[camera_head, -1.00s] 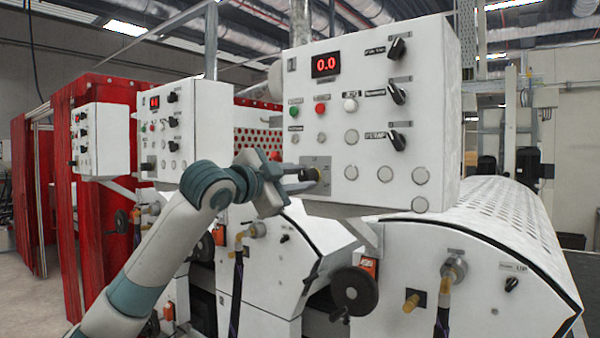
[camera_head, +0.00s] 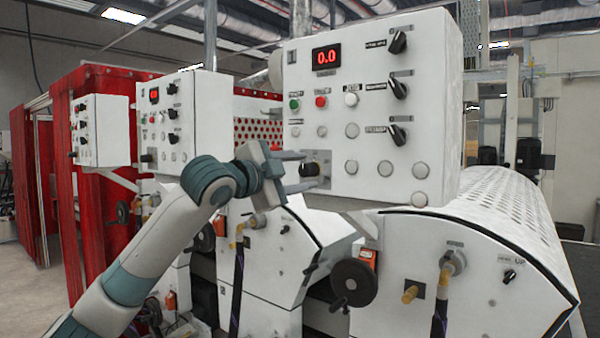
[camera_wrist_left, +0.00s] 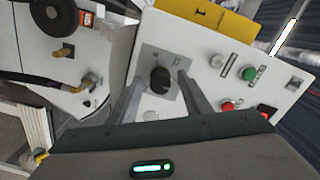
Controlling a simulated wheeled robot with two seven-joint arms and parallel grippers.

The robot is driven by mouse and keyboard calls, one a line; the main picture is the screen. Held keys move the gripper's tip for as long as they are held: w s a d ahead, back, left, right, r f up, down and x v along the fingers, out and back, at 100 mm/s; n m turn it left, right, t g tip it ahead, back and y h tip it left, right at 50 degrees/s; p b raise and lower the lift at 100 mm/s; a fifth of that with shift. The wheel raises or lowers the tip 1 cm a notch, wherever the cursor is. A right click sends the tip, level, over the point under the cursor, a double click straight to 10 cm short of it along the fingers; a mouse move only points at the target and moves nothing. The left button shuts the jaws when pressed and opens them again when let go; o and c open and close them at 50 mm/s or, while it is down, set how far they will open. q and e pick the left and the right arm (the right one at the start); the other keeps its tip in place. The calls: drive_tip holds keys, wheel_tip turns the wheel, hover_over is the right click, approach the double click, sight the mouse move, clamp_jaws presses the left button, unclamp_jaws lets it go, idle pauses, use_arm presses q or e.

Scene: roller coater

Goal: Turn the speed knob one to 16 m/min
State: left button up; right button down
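A black knob (camera_head: 313,168) sits on a grey square plate (camera_head: 322,183) at the lower left of the nearest white control box (camera_head: 375,60). The red display (camera_head: 326,56) on that box reads 0.0. My left gripper (camera_head: 300,171) is open at the knob, fingers pointing at the panel. In the left wrist view the knob (camera_wrist_left: 160,80) lies between the two spread fingers (camera_wrist_left: 157,82), with a gap visible on each side. I cannot tell how deep the fingertips reach along it. My right gripper is not in view.
Green (camera_head: 295,104), red (camera_head: 321,101) and white (camera_head: 351,99) buttons are above the knob. Several black selector switches, including one (camera_head: 398,88), line the box's right side. Below are a black handwheel (camera_head: 354,282) and the white machine housing (camera_head: 470,270).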

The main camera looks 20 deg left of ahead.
use_arm(q)
drive_tip(key=shift+s, duration=0.1)
drive_tip(key=shift+s+a+f+b, duration=0.1)
drive_tip(key=shift+s+a+b, duration=0.1)
drive_tip(key=shift+s+b, duration=0.25)
drive_tip(key=b+v, duration=0.6)
drive_tip(key=v, duration=1)
drive_tip(key=shift+s, duration=0.15)
